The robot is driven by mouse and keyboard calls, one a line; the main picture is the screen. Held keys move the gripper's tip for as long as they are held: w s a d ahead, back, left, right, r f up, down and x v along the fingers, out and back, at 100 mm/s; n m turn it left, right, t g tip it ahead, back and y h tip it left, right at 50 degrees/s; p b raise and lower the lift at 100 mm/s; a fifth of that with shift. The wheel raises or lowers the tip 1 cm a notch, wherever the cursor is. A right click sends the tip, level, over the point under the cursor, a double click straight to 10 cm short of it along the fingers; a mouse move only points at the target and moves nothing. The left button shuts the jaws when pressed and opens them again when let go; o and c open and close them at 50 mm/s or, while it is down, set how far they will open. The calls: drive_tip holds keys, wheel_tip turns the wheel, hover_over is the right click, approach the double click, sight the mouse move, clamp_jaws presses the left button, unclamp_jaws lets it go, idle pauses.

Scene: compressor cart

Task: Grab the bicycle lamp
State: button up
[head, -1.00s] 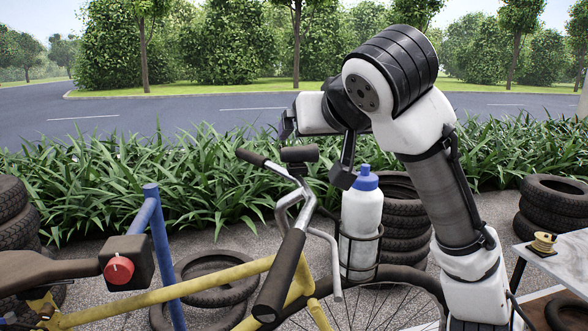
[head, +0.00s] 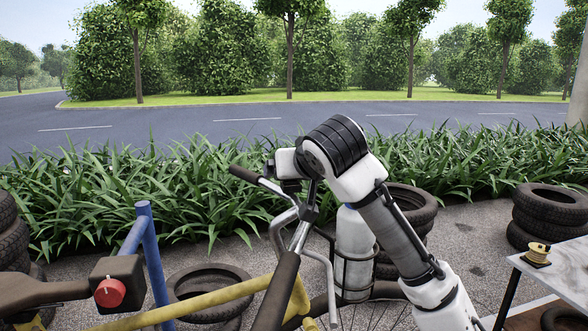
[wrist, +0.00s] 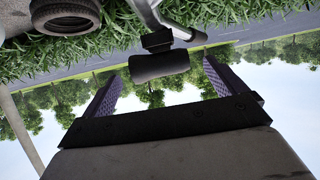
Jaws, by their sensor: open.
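The bicycle lamp (wrist: 158,67) is a black, rounded cylinder on a dark mount at the handlebar (head: 281,232). It shows clearly in the wrist view, where the scene is upside down. My gripper (wrist: 162,72) is open and empty, with its purple-ridged fingers on either side of the lamp. The lamp sits at about the level of the fingertips, and I see no contact; its exact depth between them is hard to judge. In the head view my wrist hides most of the lamp and my fingers.
A white bottle (head: 355,248) stands in a wire cage close to my arm. The yellow bicycle frame (head: 200,306) and a blue post (head: 156,262) are at front left. Tyres (head: 549,212) and a table (head: 555,264) stand at right. Green plants line the back.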

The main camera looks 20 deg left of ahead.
drive_tip(key=shift+x, duration=1.35)
drive_tip(key=c, duration=1.1)
drive_tip(key=shift+r, duration=0.1)
